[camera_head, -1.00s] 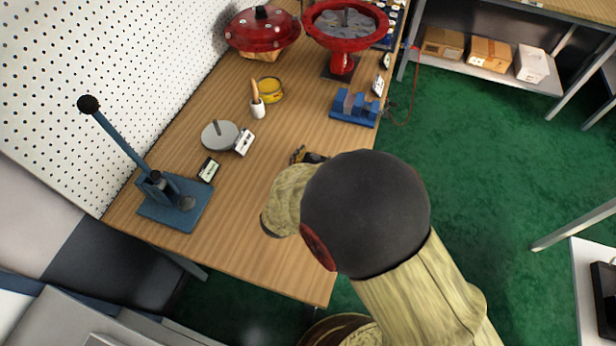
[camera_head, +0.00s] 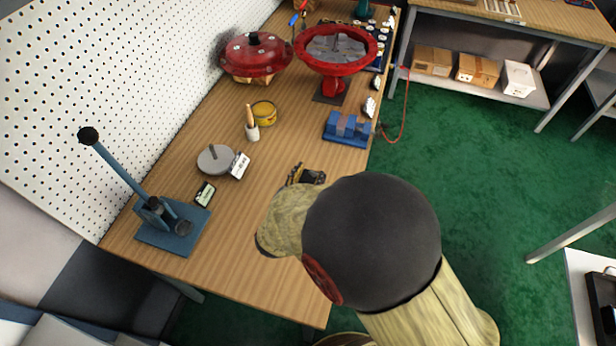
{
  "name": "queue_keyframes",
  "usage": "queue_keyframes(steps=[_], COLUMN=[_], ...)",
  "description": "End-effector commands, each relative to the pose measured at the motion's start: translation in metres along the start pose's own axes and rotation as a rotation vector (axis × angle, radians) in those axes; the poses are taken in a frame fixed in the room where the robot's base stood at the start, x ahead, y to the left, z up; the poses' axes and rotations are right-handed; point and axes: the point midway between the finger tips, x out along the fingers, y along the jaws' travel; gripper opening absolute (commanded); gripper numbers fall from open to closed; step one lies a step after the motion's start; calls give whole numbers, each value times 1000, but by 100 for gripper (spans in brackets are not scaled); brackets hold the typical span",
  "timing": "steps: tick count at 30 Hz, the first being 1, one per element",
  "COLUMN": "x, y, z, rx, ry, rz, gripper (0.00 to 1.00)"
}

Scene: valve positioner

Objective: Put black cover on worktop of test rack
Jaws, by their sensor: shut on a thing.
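My gripper (camera_head: 297,177) shows only in part past my arm, above the wooden bench. It is shut on a small dark thing (camera_head: 314,177) that looks like the black cover; my arm hides most of both. I cannot tell how far above the bench they are. No test rack can be made out for sure. A pale worktop (camera_head: 580,270) with a black object (camera_head: 602,292) on it is cut off at the right edge.
The wooden bench (camera_head: 240,215) carries a blue lever press (camera_head: 172,228), a grey disc (camera_head: 215,160), a yellow tin (camera_head: 264,112), a blue fixture (camera_head: 347,128) and red valve parts (camera_head: 255,55). A shelf (camera_head: 545,98) with boxes stands behind. Green floor (camera_head: 470,180) lies open between.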

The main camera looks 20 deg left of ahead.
Motion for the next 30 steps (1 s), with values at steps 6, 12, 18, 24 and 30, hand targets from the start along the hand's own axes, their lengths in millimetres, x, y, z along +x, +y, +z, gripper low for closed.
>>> queue_keyframes(steps=[6, 12, 18, 24, 30], x=[-54, -100, -129, -142, -143], y=[20, 43, 58, 66, 55], z=[-37, -40, -41, -41, -51], rx=[2, -2, 0, 0, -7], ry=[2, 0, 0, 1, 1], rz=[-2, -3, -3, -1, -28], gripper=[0, 0, 0, 0, 0])
